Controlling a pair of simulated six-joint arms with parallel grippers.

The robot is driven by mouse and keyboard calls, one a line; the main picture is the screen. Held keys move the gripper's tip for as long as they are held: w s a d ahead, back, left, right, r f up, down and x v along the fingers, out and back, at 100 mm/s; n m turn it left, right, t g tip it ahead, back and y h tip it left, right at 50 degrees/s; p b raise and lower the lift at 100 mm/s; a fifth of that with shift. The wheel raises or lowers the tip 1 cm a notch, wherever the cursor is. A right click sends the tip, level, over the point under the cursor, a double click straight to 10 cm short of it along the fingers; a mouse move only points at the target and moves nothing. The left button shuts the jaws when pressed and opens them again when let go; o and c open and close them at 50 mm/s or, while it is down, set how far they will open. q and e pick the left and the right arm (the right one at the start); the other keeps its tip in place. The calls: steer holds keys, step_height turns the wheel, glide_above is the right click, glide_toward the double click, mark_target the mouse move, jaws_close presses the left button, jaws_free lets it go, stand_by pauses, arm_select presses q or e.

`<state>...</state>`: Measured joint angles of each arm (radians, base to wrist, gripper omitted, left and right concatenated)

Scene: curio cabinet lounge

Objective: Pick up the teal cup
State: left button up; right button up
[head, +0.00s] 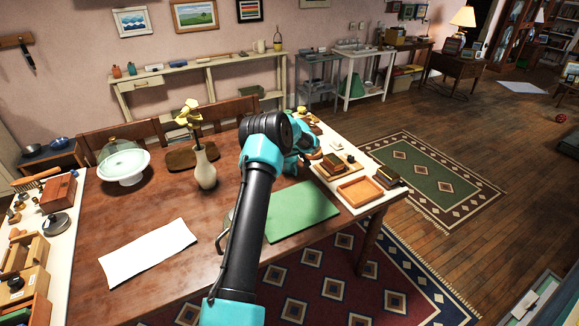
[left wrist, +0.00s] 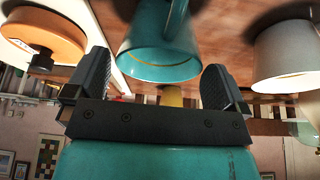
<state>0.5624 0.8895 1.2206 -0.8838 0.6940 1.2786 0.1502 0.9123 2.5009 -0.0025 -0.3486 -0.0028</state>
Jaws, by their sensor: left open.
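The teal cup (left wrist: 160,48) shows in the left wrist view, at top centre between the two dark fingers of my left gripper (left wrist: 157,72). The picture there appears upside down, with the table surface at the top. The fingers are apart, one to each side of the cup; I cannot tell whether they touch it. In the head view my left gripper (head: 298,158) is over the far right part of the table, and my arm largely hides what is there. I cannot make out the cup in that view. My right gripper is not in view.
In the left wrist view an orange round object (left wrist: 45,32) and a pale cup (left wrist: 287,55) flank the teal cup. In the head view a vase (head: 205,168), cake stand (head: 123,162), green mat (head: 300,212) and orange tray (head: 360,190) are on the tables.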

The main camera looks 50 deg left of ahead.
arm_select(q)
steer(key=shift+x, duration=1.4)
steer(key=shift+c, duration=0.3)
steer(key=c, duration=0.8)
steer(key=shift+r, duration=0.1)
steer(key=shift+r, duration=1.8)
steer(key=s+d, duration=0.3)
steer(key=d, duration=0.1)
steer(key=s+d+r, duration=0.1)
steer(key=s+d, duration=0.6)
steer(key=d, duration=0.1)
steer(key=shift+s+r, duration=0.15)
steer(key=shift+s, duration=0.1)
